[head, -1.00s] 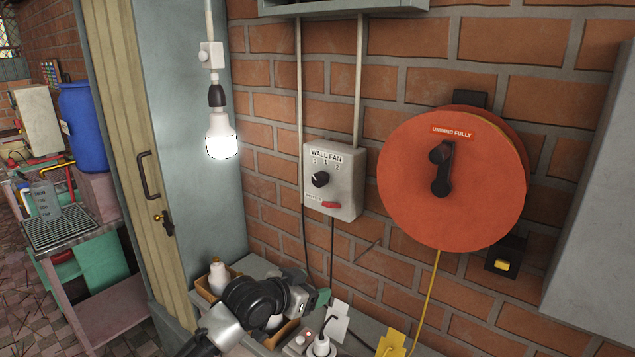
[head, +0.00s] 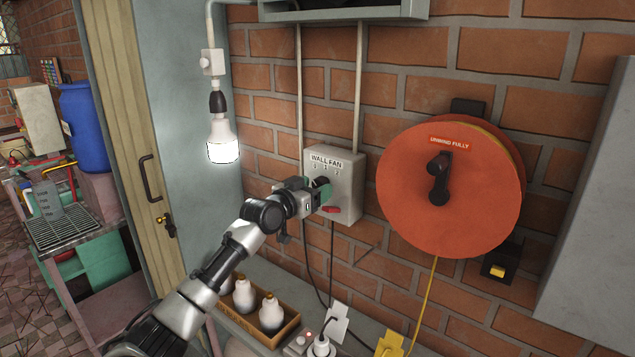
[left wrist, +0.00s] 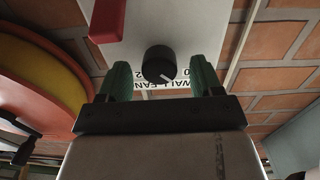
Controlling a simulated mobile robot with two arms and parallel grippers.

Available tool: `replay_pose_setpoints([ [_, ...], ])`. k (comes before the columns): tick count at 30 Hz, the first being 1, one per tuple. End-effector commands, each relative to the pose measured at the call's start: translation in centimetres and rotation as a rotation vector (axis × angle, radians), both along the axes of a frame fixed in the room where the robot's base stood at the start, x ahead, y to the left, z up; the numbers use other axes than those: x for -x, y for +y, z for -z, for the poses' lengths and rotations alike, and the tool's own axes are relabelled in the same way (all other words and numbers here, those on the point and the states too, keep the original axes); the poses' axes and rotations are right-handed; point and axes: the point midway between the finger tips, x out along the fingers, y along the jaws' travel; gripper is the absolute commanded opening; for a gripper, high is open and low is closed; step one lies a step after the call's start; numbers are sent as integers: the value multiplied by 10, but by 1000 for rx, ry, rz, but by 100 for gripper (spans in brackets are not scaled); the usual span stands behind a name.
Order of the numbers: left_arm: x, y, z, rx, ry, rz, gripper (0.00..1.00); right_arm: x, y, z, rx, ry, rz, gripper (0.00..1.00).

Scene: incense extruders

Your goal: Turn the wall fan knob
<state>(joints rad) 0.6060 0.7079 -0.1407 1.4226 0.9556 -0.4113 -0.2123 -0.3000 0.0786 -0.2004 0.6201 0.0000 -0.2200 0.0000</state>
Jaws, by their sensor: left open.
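The wall fan box (head: 346,180) is a light grey switch box on the brick wall, with a "WALL FAN" label and a red switch (head: 331,209) low on its front. In the left wrist view, which is upside down, the round black knob (left wrist: 159,65) shows between the two green fingers of my left gripper (left wrist: 160,78). The fingers are open, one on each side, with gaps to the knob. The knob's white mark points towards the 0 side. My right gripper is not in view.
A large orange reel (head: 450,190) with a crank stands out from the wall right of the box. A lit bulb (head: 222,140) hangs at the left.

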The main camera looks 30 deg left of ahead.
Motion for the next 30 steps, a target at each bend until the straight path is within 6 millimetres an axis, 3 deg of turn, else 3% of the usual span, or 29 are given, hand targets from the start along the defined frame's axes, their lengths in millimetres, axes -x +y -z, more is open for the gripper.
replay_pose_setpoints([
  [6,-15,-2,0,-1,1,0,65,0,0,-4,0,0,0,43],
  [15,-16,-2,1,-1,0,0,65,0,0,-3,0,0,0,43],
  [25,-16,-2,1,-1,1,0,16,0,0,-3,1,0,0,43],
  [30,-16,-2,1,-9,0,0,16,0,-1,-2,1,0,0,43],
])
